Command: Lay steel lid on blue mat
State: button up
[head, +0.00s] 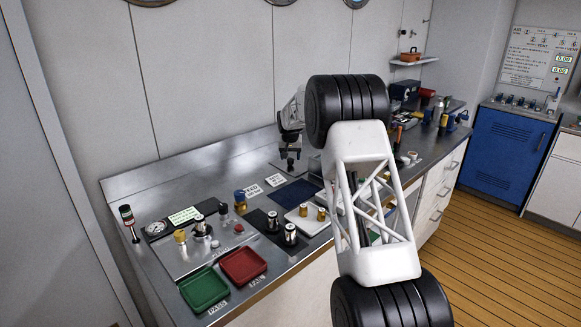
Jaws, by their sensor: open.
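My gripper (290,156) is small and dark in the head view, pointing down over the back of the steel bench. It is open. A dark blue mat (293,193) lies flat on the bench below it, a little nearer the front. The mat looks bare in the part I can see. I cannot pick out the steel lid for certain; it is too small to tell or hidden behind my large white and black arm links, which cover the middle of the bench.
A green tray (204,289) and a red tray (243,265) sit at the bench's front left. A round gauge (156,228), bottles and small metal cylinders stand behind them. A white board (309,221) with brass cylinders (303,210) lies in front of the mat. Tools crowd the far right.

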aim_at(290, 160)
jog(key=shift+x, duration=1.3)
grip_shut()
jog(key=shift+r, duration=0.1)
notch_tip(290, 160, up, 10)
dwell(0.4)
dwell(0.5)
